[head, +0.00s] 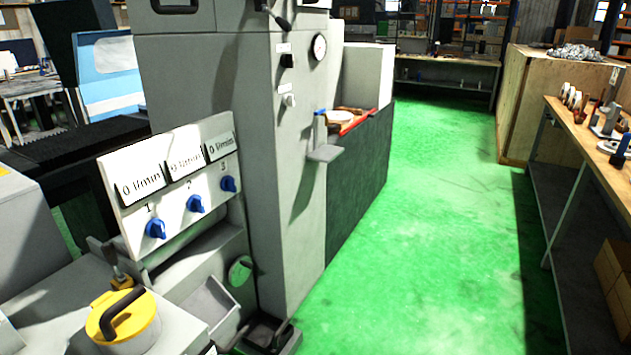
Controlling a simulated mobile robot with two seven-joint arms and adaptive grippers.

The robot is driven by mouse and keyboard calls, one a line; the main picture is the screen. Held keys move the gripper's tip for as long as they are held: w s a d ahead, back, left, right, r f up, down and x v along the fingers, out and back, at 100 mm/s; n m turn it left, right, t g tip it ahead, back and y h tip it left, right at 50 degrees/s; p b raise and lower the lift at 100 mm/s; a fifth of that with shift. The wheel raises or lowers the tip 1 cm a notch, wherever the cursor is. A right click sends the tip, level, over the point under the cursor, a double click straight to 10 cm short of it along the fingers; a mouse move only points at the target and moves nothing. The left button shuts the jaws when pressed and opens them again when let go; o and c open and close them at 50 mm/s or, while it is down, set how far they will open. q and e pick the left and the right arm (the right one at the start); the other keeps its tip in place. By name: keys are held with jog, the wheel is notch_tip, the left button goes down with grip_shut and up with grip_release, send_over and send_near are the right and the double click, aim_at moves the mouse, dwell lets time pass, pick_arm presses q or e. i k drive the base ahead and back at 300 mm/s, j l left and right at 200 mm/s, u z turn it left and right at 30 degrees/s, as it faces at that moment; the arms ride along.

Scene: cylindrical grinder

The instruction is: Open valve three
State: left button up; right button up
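Valve three is a blue knob (228,184) on the right of a white panel (133,216), just below the printed number 3. Valve two, a blue knob (195,204), is in the middle, and valve one, a blue knob (155,229), is at the left. Above them are several display plates (185,162); they seem to read 0 with a flow unit, though the text is partly blurred. The panel is on the grey grinder (230,75). Neither of my grippers shows in the head view.
A yellow lid with a black handle (124,318) stands in front of the panel at lower left. A grey cabinet with a gauge (319,47) rises right of the panel. Green floor (440,220) is clear to the right, up to a workbench (560,130) with tools.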

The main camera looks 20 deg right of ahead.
aim_at(227, 183)
jog(key=z, duration=0.25)
jog(key=i+l+u, duration=0.1)
jog(key=i+l, duration=0.15)
jog(key=i+l+u, duration=0.1)
jog(key=i+l, duration=0.2)
jog(key=i+l+u, duration=0.1)
jog(key=l, duration=0.35)
jog(key=i+l+u, duration=0.1)
jog(key=i+l, duration=0.25)
jog(key=i+l+u, duration=0.1)
jog(key=i+l, duration=0.15)
jog(key=l, duration=0.15)
jog(key=i+l+u, duration=0.1)
jog(key=l, duration=0.3)
jog(key=i+l+u, duration=0.15)
jog(key=i+l, duration=0.15)
jog(key=l, duration=0.15)
